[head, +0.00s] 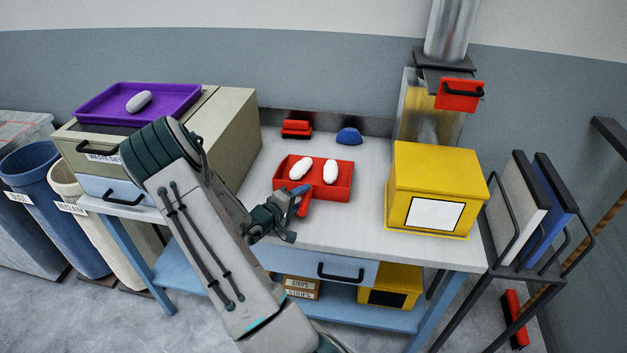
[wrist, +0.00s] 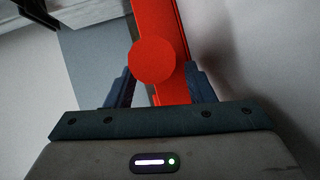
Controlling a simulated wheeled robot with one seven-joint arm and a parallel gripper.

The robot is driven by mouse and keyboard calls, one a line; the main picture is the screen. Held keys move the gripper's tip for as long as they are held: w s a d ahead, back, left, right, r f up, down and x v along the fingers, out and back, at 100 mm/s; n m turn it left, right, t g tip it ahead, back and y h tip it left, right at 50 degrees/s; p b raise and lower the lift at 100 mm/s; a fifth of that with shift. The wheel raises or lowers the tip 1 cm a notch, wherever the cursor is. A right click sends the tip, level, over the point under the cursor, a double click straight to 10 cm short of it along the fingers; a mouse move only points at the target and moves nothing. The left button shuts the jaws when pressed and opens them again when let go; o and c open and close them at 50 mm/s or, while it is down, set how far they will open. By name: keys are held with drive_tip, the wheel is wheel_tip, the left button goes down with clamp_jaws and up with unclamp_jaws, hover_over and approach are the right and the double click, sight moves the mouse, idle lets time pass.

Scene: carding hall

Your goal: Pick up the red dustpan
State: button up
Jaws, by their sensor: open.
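The red dustpan (head: 340,184) lies on the white worktop with two white oval pieces (head: 331,172) in it. Its short red handle (head: 304,203) points toward the front edge of the table. My gripper (head: 289,218) is at this handle, low over the worktop. In the wrist view the round end of the red handle (wrist: 153,61) shows between the two dark fingers of my gripper (wrist: 160,88), which are apart, one on each side. I cannot tell whether either finger touches the handle.
A yellow box (head: 435,165) stands right of the dustpan. A red brush (head: 296,127) and a blue lump (head: 349,136) lie behind it. A beige cabinet with a purple tray (head: 180,103) stands left. A drawer handle (head: 347,276) juts from the table's front.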

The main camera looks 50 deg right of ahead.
drive_tip(key=shift+x, duration=0.85)
drive_tip(key=shift+r, duration=0.1)
clamp_jaws()
